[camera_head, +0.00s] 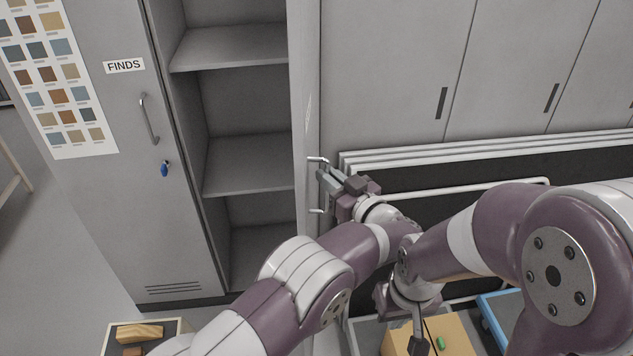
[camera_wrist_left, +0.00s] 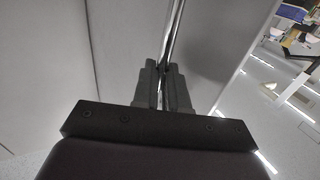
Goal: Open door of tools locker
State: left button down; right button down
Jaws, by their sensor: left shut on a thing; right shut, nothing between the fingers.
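A grey locker (camera_head: 236,150) stands open, with its empty shelves in sight. Its door (camera_head: 306,90) is swung out and seen nearly edge-on; no label on it is in view. My left gripper (camera_head: 326,182) is shut on the door's metal bar handle (camera_head: 316,160), whose ends show above and below the fingers. The left wrist view shows the bar (camera_wrist_left: 174,40) between the closed fingers (camera_wrist_left: 163,85), beside the door panel. My right gripper (camera_head: 418,345) is shut and empty, pointing down at the bottom, apart from the locker.
A closed door marked FINDS (camera_head: 124,66), with a handle and blue key (camera_head: 165,169), is on the left. A tray with wooden blocks (camera_head: 140,332) is at bottom left. Grey cabinets (camera_head: 390,70) and stacked panels (camera_head: 480,150) are to the right. A box (camera_head: 455,335) lies below my right arm.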

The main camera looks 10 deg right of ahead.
pick_arm(q)
jog(key=shift+w+d+r, duration=0.1)
jog(key=shift+w+r, duration=0.1)
jog(key=shift+r, duration=0.35)
jog(key=c, duration=1.3)
grip_release()
jog(key=shift+w, duration=0.1)
jog(key=shift+w+f, duration=0.2)
jog(key=shift+f, duration=0.2)
jog(key=shift+s, duration=0.1)
